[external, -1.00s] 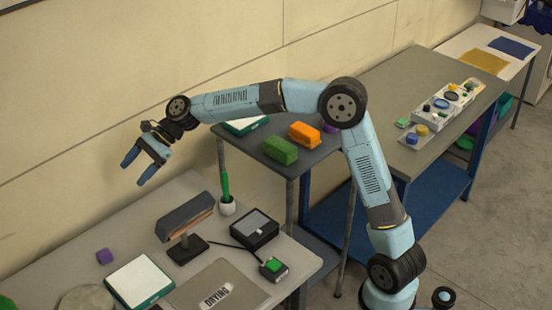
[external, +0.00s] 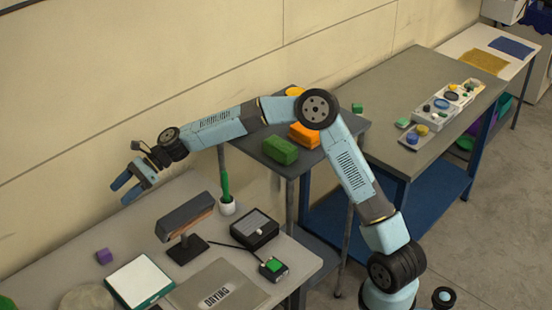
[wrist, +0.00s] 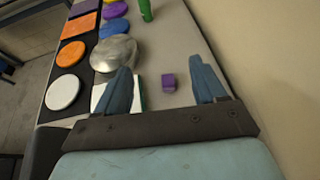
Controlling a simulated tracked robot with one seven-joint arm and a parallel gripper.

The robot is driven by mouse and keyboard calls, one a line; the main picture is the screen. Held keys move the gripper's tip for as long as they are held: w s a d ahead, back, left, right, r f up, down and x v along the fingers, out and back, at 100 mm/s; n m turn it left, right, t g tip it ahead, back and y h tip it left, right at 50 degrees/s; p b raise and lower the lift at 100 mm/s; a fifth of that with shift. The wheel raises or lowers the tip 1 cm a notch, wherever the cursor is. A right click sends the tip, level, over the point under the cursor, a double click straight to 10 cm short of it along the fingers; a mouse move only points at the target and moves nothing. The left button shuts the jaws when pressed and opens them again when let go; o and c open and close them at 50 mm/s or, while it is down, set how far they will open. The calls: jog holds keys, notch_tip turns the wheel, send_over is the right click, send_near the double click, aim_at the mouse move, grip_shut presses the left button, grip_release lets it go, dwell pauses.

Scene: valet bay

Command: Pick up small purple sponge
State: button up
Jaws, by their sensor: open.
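The small purple sponge (external: 104,256) is a little cube lying on the near-left table, close to its wall side. In the wrist view the sponge (wrist: 169,81) shows between the two fingers, nearer the right one, and beyond their tips. My gripper (external: 124,194) is open and empty, held in the air above the table, up and to the right of the sponge in the external view. The blue fingers (wrist: 162,72) are spread wide apart in the wrist view.
A white-topped scale-like block (external: 139,281) lies right of the sponge. A lamp-like stand (external: 186,222), a green-handled brush in a cup (external: 226,203) and a black box (external: 254,229) stand further right. In the wrist view, a silvery round thing (wrist: 114,53) and several coloured discs lie leftward. The wall is close.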

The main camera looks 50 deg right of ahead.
send_near(106, 251)
jog(key=x, duration=1.1)
jog(key=shift+a+f, duration=0.1)
jog(key=c, duration=1)
jog(key=shift+c, duration=0.2)
